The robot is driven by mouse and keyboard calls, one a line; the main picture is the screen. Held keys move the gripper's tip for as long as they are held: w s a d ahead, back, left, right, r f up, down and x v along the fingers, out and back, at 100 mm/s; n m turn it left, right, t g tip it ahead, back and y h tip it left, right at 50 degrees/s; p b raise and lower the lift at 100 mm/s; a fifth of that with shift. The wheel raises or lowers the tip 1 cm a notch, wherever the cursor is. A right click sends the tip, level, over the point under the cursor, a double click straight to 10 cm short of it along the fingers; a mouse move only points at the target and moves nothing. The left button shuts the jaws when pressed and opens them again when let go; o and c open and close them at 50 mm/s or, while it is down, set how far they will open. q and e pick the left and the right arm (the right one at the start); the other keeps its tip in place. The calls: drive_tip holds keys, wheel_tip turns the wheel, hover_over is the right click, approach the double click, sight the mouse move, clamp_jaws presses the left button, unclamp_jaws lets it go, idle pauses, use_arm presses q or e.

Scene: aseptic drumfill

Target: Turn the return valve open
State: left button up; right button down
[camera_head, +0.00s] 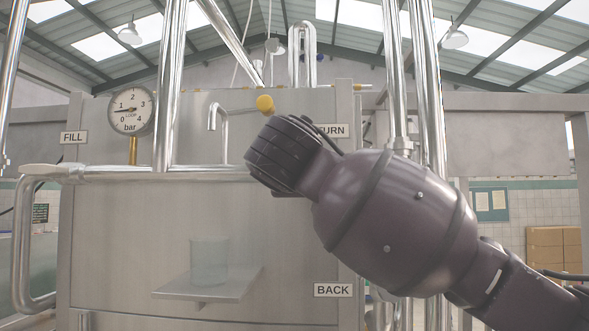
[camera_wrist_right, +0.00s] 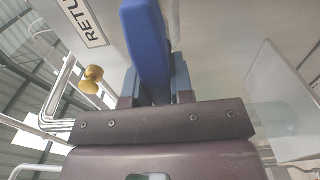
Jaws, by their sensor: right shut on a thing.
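The RETURN label (camera_head: 333,130) is on the steel panel in the head view, its left part covered by my right arm. The return valve itself is hidden behind that arm there. In the right wrist view, a blue lever (camera_wrist_right: 148,40) stands between the fingers of my right gripper (camera_wrist_right: 155,82), which is shut on it. The RETURN label (camera_wrist_right: 83,20) is just left of the lever, partly cut off by the frame edge. Where the lever joins the valve body is not visible. My left gripper is in neither view.
A pressure gauge (camera_head: 130,110) is at upper left. A clear beaker (camera_head: 209,262) stands on a small shelf (camera_head: 225,289). Vertical pipes (camera_head: 428,90) rise behind my arm.

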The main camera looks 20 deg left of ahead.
drive_tip(key=c, duration=1)
unclamp_jaws()
drive_tip(key=shift+s+d, duration=0.1)
drive_tip(key=shift+s, duration=0.4)
drive_tip(key=b+v, duration=0.2)
drive_tip(key=v, duration=0.8)
drive_tip(key=shift+b, duration=0.4)
